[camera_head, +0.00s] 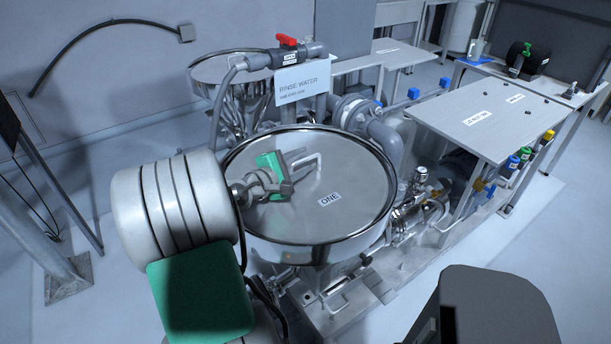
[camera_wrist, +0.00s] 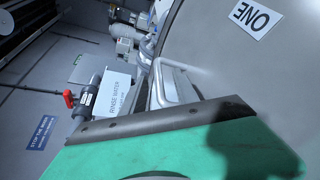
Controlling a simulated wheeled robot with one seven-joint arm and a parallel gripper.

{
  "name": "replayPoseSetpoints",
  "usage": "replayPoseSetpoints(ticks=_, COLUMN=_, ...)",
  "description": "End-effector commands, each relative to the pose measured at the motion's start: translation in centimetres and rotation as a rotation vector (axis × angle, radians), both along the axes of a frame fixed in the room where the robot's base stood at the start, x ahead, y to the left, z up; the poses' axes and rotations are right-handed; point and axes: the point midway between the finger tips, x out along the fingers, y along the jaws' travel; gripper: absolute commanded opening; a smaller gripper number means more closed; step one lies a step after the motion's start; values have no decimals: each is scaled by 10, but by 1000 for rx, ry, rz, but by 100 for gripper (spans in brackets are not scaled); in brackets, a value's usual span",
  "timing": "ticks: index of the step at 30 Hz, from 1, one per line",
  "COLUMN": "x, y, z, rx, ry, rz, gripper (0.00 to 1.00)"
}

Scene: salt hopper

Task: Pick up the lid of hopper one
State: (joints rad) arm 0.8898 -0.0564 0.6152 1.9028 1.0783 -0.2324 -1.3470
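The lid of hopper one (camera_head: 345,222) is a round, shiny metal disc on the hopper, marked by a label ONE (camera_head: 330,199). Its bent-rod handle (camera_head: 312,157) stands near the lid's far side. My gripper (camera_head: 284,178), with green and grey parts, is over the lid just left of the handle. In the wrist view, the handle (camera_wrist: 176,84) shows just past the dark edge of a green gripper part (camera_wrist: 190,150), which hides its lower end. The lid (camera_wrist: 215,55) fills the right side there. I cannot tell whether the gripper touches the handle.
A RINSE WATER sign (camera_head: 302,82) and a pipe with a red valve handle (camera_head: 287,40) stand behind the lid. A second hopper (camera_head: 205,75) is at the back left. Pipes and a metal table (camera_head: 485,118) are to the right. Open floor lies at the far right.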

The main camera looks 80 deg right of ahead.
Motion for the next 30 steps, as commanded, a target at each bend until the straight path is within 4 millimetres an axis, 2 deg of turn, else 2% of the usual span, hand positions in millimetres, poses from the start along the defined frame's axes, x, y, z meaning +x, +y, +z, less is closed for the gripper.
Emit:
replayPoseSetpoints(ticks=4, x=0, y=0, z=0, rx=0, ry=0, rz=1, gripper=35)
replayPoseSetpoints(ticks=17, x=1, y=0, z=1, rx=-1, ry=-1, rz=1, gripper=0)
replayPoseSetpoints(ticks=30, x=1, y=1, z=0, rx=1, ry=-1, rz=2, gripper=0)
